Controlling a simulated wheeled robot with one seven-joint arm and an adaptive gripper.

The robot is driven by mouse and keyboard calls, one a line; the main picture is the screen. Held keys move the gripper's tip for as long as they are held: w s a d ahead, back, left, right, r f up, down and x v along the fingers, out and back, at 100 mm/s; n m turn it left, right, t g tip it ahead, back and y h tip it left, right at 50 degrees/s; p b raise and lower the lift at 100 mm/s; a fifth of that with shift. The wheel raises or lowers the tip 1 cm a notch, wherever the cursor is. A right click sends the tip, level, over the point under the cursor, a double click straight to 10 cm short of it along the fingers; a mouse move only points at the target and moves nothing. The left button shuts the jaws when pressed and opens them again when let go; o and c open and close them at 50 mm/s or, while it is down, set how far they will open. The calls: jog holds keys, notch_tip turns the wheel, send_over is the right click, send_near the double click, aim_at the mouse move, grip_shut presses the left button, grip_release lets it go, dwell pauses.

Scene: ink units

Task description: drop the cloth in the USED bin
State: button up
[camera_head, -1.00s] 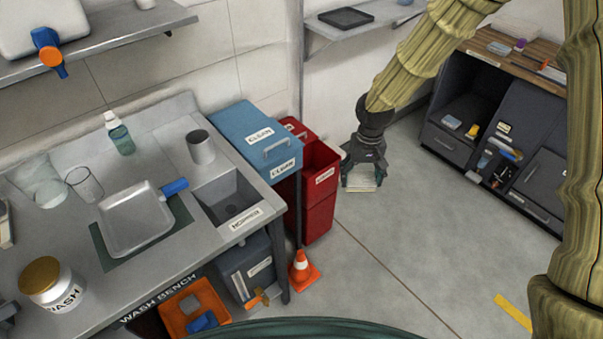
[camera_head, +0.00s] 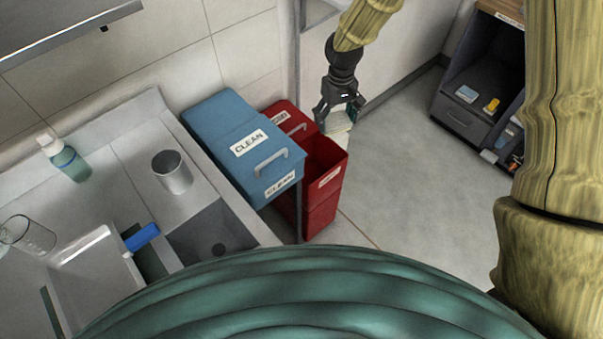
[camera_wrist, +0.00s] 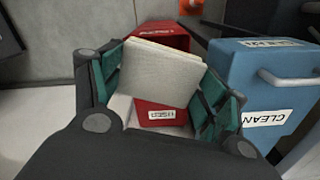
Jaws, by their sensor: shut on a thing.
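My gripper (camera_head: 338,108) is shut on a folded whitish cloth (camera_head: 339,122). In the wrist view the cloth (camera_wrist: 160,72) sits between the green-padded fingers (camera_wrist: 162,88). The red USED bin (camera_head: 322,190) stands on the floor, its front compartment open at the top. The gripper and cloth appear near the bin's upper right edge in the head view; I cannot tell whether the cloth is over the opening. In the wrist view the bin (camera_wrist: 162,114) shows behind and below the cloth, which hides part of its opening.
The blue CLEAN bin (camera_head: 225,135) with a lid and grey handle stands just left of the red bin. The wash bench (camera_head: 120,150) holds a metal cup (camera_head: 172,172) and a bottle (camera_head: 66,160). A dark cabinet (camera_head: 470,110) stands at the right. The floor (camera_head: 410,150) between is clear.

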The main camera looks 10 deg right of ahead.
jog(key=w+f+n+b, duration=0.2)
jog(key=f+b, duration=0.3)
jog(key=f, duration=0.3)
jog(key=w+a+f+n+b, duration=0.1)
jog(key=w+f+n+b, duration=0.2)
jog(key=f+n+b, duration=0.2)
jog(key=w+a+f+n+b, duration=0.1)
jog(key=w+f+n+b, duration=0.2)
jog(key=f, duration=0.9)
jog(key=shift+w+n+b, duration=0.2)
jog(key=shift+n+b, duration=0.3)
jog(key=shift+b, duration=0.9)
jog(key=shift+a, duration=0.1)
jog(key=o, duration=1.1)
jog(key=shift+o, duration=0.2)
jog(key=shift+r, duration=0.1)
notch_tip(320, 180, up, 12)
